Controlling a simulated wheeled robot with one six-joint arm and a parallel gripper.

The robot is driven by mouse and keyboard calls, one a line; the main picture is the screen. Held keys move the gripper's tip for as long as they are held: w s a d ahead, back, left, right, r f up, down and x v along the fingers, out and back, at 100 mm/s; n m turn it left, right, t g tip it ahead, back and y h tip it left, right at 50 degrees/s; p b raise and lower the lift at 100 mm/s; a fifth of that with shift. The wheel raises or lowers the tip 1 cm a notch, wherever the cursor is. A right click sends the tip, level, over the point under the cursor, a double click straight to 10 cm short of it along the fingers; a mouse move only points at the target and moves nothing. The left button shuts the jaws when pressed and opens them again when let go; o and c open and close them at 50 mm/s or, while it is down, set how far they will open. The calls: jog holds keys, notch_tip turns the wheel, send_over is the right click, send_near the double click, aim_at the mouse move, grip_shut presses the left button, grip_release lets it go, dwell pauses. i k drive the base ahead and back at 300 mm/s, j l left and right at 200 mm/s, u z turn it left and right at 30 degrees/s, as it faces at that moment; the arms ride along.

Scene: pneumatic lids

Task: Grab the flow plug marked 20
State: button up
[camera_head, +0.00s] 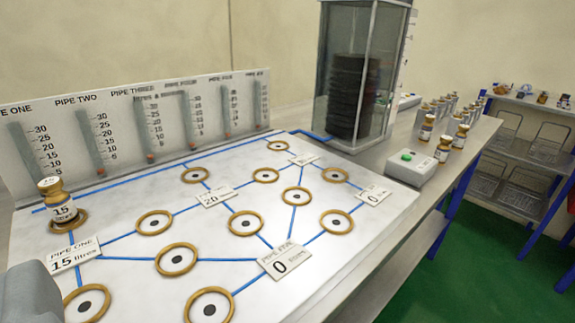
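Flow plugs with gold tops stand on the bench at the right: one nearest (443,150), one behind it to the right (460,137), and one farther left (427,128). Their labels are too small to read, so I cannot tell which is marked 20. Another plug (62,205), marked 15, stands upright in a ring at the left of the white board. A smooth grey part (32,295), seemingly of my gripper, shows at the lower left corner. Its fingertips are out of frame, and no plug shows in it.
The white board (130,275) bears brown rings, blue lines and number cards, with a gauge panel (130,120) behind. A glass case (360,75) holds a dark stack. A box with a green button (408,165) stands before the plugs. Several silver-grey pieces (440,103) stand behind them.

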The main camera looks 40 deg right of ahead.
aim_at(443, 149)
jog(key=z, duration=1.95)
